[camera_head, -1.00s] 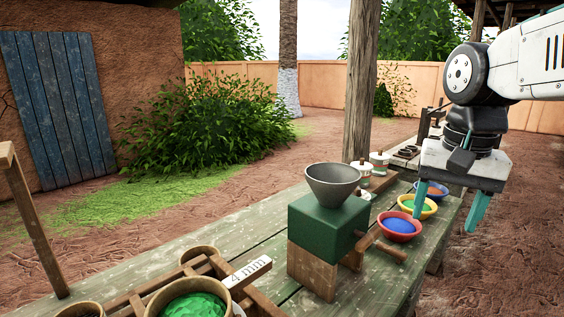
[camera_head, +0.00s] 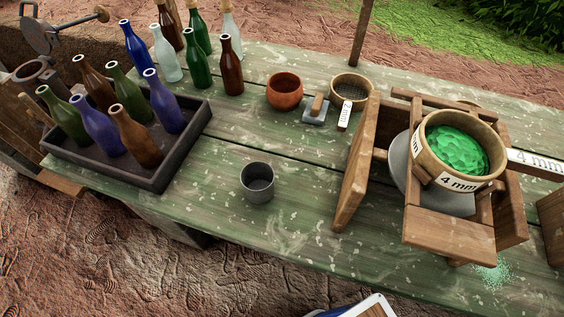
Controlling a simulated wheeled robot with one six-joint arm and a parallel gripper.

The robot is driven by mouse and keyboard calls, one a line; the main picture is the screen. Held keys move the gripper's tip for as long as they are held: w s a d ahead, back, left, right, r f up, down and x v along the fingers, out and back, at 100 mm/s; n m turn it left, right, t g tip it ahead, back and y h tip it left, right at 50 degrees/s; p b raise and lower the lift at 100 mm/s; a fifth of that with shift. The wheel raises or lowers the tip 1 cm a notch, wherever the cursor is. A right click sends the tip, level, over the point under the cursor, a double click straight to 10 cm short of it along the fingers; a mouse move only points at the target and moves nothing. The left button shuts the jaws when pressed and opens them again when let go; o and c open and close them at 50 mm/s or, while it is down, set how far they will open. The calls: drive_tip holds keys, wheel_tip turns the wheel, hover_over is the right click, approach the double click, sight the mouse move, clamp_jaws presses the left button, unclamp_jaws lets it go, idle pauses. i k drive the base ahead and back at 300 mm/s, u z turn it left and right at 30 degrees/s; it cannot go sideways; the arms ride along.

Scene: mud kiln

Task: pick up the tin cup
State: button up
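The tin cup (camera_head: 257,183) is a small grey metal cup. It stands upright on the green weathered table (camera_head: 300,236), near the table's front edge and left of the wooden sieve frame. Its mouth faces up and its inside looks empty. Nothing touches it. My gripper is not in view now, so I cannot see its state or how far it is from the cup.
A dark tray (camera_head: 150,180) of several bottles stands left of the cup, with more bottles behind. An orange clay pot (camera_head: 285,92), a small tool (camera_head: 317,109) and a 2 mm sieve (camera_head: 351,88) are behind it. The wooden frame (camera_head: 448,236) holds a 4 mm sieve (camera_head: 429,172) of green grains.

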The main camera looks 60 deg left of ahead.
sight(256, 178)
drive_tip(key=u, duration=1.7)
drive_tip(key=k, duration=0.7)
drive_tip(key=z, duration=0.15)
